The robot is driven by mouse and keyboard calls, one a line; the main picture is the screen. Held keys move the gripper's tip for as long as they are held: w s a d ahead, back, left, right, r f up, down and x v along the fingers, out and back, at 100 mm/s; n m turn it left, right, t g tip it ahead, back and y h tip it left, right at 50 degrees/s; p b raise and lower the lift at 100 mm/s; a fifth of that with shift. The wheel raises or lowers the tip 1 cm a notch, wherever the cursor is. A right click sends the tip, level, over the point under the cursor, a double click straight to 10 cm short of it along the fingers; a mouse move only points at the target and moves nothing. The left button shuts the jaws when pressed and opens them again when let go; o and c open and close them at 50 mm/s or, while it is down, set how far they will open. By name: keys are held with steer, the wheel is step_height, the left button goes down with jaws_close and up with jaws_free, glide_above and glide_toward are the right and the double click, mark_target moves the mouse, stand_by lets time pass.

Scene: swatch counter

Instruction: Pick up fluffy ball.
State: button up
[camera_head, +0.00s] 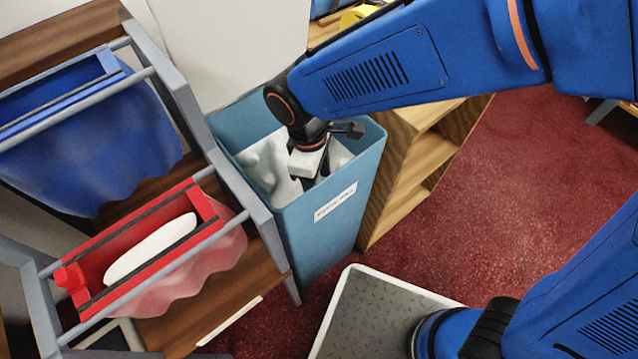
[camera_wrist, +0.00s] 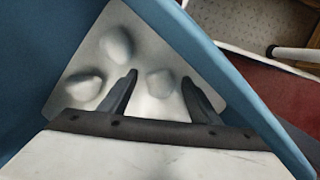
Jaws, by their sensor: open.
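Several rounded, pale grey-white lumps lie in a tall blue bin (camera_head: 318,240). I cannot tell whether they are separate fluffy balls or bulges in one soft filling. In the wrist view one lump (camera_wrist: 161,83) shows between the finger tips. Another lump (camera_wrist: 84,88) is left of the left finger, and a third lump (camera_wrist: 116,42) is farther up. My gripper (camera_head: 311,178) points down into the bin's mouth and partly hides the contents. In the wrist view my gripper (camera_wrist: 160,76) has its fingers apart, with nothing visibly held. Contact with the lump is unclear.
The bin's blue walls (camera_wrist: 235,75) rise close around my gripper. A grey rack with a blue bag (camera_head: 95,150) and a red bag (camera_head: 205,265) stands left. A wooden shelf (camera_head: 400,205) is right of the bin. Red carpet (camera_head: 520,190) lies open farther right.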

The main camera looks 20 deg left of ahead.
steer(key=shift+c, duration=0.6)
steer(key=c, duration=0.6)
steer(key=shift+c, duration=0.2)
steer(key=shift+r, duration=0.15)
